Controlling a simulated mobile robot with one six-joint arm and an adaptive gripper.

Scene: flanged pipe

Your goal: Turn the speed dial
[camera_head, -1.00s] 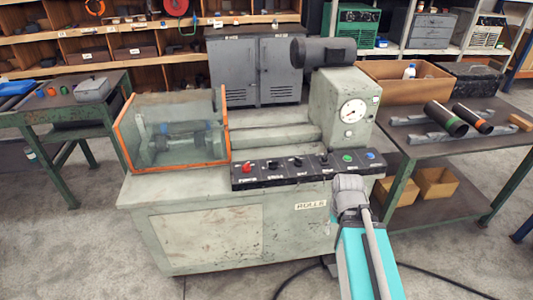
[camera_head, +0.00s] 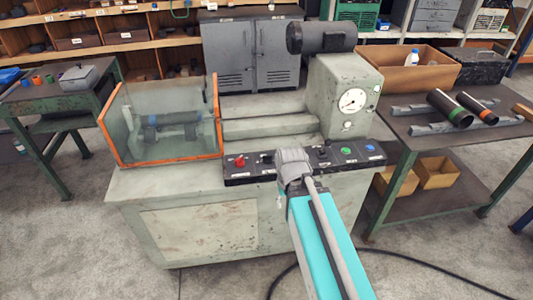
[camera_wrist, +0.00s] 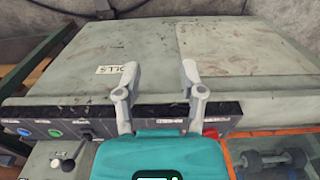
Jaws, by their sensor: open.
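The dark control panel (camera_head: 250,172) runs along the front top edge of the grey-green machine. It carries a red button (camera_head: 240,161), black knobs such as one at the right (camera_head: 322,153), a green button (camera_head: 346,149) and a blue button (camera_head: 370,147). I cannot tell which knob is the speed dial. My arm's end covers the panel's middle in the head view. In the wrist view my gripper (camera_wrist: 158,70) is open and empty, with its fingers spread across the panel's middle. A dark knob (camera_wrist: 87,137) shows left of the fingers. Contact with the panel cannot be told.
An orange-framed clear guard (camera_head: 165,125) stands at the machine's left. A gauge (camera_head: 353,100) is on the grey housing at the right. Side tables hold a metal box (camera_head: 78,78) at left and pipes (camera_head: 450,108) at right. A cable lies on the floor.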

